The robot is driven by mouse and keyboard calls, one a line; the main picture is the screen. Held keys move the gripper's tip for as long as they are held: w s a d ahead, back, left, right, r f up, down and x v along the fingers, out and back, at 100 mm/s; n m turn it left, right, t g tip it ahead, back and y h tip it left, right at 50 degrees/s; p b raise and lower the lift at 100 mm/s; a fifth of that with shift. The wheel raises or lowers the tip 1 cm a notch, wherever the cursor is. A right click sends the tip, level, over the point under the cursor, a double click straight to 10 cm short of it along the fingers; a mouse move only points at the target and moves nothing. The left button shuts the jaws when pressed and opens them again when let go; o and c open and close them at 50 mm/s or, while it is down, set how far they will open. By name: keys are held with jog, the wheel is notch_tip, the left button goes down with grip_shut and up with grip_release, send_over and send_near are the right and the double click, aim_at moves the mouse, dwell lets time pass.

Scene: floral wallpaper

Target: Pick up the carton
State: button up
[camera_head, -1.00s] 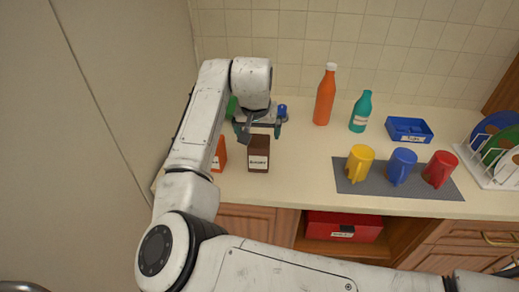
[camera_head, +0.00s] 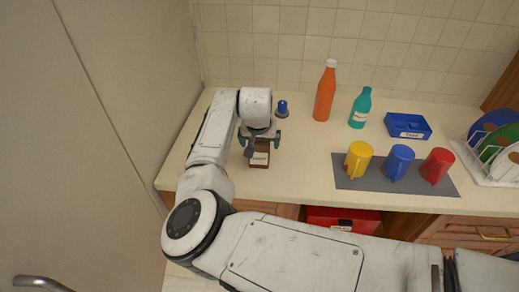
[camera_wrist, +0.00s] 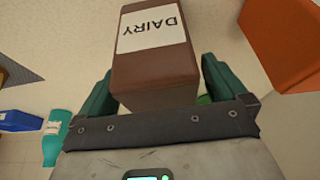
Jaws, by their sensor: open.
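The carton (camera_head: 260,158) is brown with a white label and stands on the counter at the left, partly hidden by my gripper. In the wrist view the carton (camera_wrist: 160,75) shows its "DAIRY" label and sits between the two dark green fingers. My gripper (camera_head: 260,142) is open around the upper part of the carton, one finger on each side. In the wrist view a gap shows by the right finger; I cannot tell whether the left finger touches the carton.
A blue-topped object (camera_head: 282,108), an orange bottle (camera_head: 325,95) and a teal bottle (camera_head: 360,110) stand behind. Yellow (camera_head: 358,158), blue (camera_head: 398,162) and red (camera_head: 436,165) mugs are on a grey mat (camera_head: 348,184).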

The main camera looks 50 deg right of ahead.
jog(key=shift+c, duration=0.4)
jog(key=c, duration=1.2)
jog(key=shift+r, duration=0.2)
